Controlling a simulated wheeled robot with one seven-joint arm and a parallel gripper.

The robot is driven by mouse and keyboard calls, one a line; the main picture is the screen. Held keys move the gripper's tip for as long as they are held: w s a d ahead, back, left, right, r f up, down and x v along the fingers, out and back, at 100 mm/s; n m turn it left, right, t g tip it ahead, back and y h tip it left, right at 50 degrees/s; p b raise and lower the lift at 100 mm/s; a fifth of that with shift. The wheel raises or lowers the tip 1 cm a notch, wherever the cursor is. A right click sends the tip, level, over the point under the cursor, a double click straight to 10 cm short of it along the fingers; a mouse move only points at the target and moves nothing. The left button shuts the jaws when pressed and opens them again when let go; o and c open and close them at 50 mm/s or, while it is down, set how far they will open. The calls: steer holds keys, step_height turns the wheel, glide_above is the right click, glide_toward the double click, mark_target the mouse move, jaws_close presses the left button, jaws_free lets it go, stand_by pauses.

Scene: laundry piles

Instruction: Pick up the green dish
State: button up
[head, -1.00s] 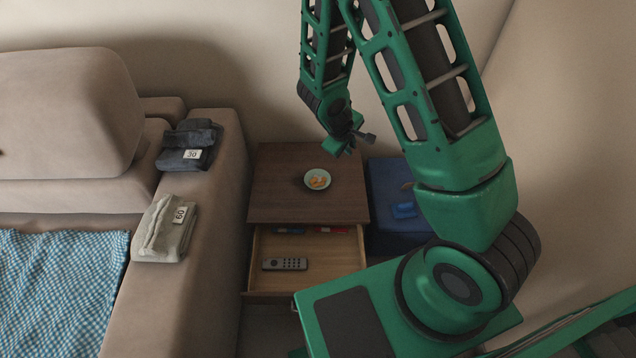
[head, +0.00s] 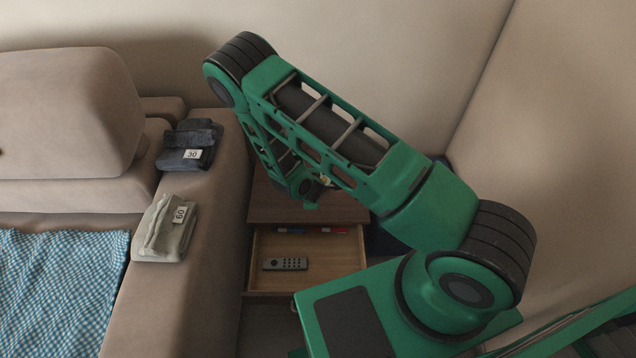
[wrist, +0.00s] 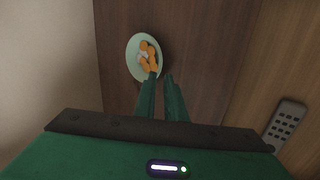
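The green dish (wrist: 134,67) is pale green and round, and holds several orange pieces. In the wrist view it lies on the brown top of the side table (wrist: 200,50). My gripper (wrist: 160,80) points toward the dish, with its two fingers a small gap apart and nothing seen between them. The left fingertip overlaps the dish's lower right edge in the picture; I cannot tell whether it touches. In the head view my arm hides nearly all of the dish and most of the gripper.
The side table's drawer (head: 330,275) is open, with a grey remote (head: 285,264) and red and blue items inside. A sofa armrest (head: 190,260) on the left bears folded dark clothes (head: 189,145) and beige clothes (head: 165,228). A dark blue box stands right of the table, mostly hidden.

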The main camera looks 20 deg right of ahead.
steer(key=shift+x, duration=3.25)
steer(key=shift+d, duration=0.15)
steer(key=shift+c, duration=0.3)
jaws_close()
steer(key=shift+r, duration=0.1)
